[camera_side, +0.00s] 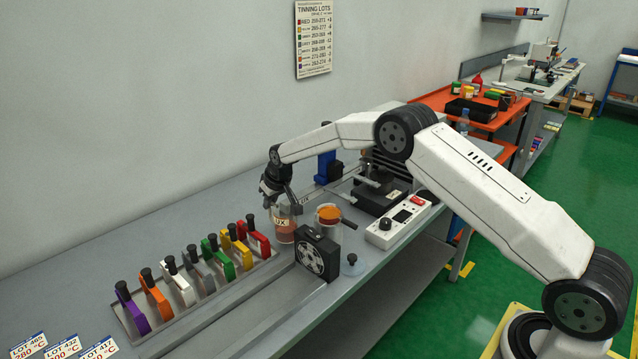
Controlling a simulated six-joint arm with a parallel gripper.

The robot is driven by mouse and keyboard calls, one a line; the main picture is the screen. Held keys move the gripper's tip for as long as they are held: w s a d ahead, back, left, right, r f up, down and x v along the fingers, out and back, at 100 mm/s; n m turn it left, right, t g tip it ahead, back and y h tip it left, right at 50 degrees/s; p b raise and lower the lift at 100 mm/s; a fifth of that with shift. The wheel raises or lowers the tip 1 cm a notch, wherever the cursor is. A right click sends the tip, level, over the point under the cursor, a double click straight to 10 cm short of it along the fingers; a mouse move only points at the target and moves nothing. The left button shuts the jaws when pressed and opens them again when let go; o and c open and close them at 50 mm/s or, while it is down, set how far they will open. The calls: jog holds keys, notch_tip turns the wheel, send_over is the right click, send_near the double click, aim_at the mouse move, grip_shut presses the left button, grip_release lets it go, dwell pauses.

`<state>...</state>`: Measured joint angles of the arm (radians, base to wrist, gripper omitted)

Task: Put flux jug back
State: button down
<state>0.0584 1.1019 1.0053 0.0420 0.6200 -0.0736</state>
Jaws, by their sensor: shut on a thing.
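My gripper (281,208) points down from above and is shut on the jug's upper part. The jug looks upright. The gripper hides its rim and part of its label.
A black fan unit (317,256) stands in front. A tray (133,328) holds several coloured pieces to the left. A white control box (385,238) sits right.

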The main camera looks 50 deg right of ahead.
jog(key=shift+f, duration=1.15)
jog(key=shift+f, duration=0.15)
jog(key=c, duration=0.7)
grip_release()
jog(key=v, duration=1.2)
